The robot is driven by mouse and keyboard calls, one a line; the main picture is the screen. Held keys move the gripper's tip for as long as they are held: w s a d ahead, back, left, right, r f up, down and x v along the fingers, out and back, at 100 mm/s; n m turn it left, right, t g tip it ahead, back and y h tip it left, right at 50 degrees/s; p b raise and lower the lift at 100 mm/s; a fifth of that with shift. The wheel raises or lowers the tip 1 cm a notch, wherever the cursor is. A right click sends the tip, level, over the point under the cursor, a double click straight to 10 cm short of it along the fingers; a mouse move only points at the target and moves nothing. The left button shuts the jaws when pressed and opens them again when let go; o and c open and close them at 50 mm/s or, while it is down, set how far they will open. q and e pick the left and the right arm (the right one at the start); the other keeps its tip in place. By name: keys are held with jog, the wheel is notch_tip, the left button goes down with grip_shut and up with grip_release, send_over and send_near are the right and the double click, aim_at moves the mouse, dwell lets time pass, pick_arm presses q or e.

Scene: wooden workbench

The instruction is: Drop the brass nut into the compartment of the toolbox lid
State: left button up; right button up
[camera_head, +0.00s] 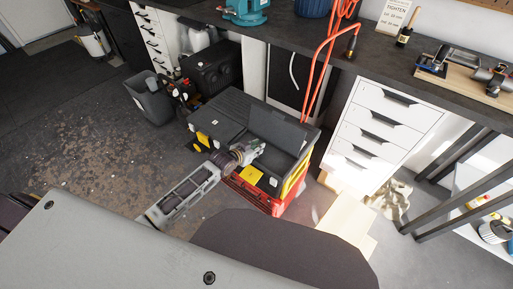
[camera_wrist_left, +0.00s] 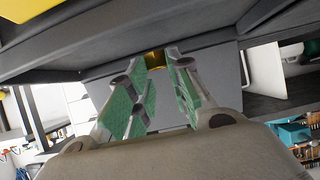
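The black toolbox with yellow latches and a red base (camera_head: 262,199) stands on the floor in the head view. Its dark grey lid (camera_head: 217,116) is on top, with a raised flap (camera_head: 278,128) at the right. My left gripper (camera_head: 259,149) is over the top of the toolbox, close to this flap. In the left wrist view, its green-padded fingers (camera_wrist_left: 157,70) close in on a small brass nut (camera_wrist_left: 155,60) at their tips. Dark grey toolbox surfaces lie beyond. The nut is too small to make out in the head view. My right gripper is not in view.
A white drawer unit (camera_head: 378,130) and the dark workbench stand behind and right of the toolbox. A grey bin (camera_head: 150,102) and a black case (camera_head: 212,68) stand at the back left. An orange hose (camera_head: 318,75) hangs down behind the toolbox. The floor at left is clear.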

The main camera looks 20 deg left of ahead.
pick_arm(q)
jog(key=o, duration=0.5)
jog(key=shift+o, duration=0.2)
jog(key=shift+v, duration=0.85)
jog(key=v, duration=1)
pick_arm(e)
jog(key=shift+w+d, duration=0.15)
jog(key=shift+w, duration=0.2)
pick_arm(q)
jog(key=shift+s, duration=0.15)
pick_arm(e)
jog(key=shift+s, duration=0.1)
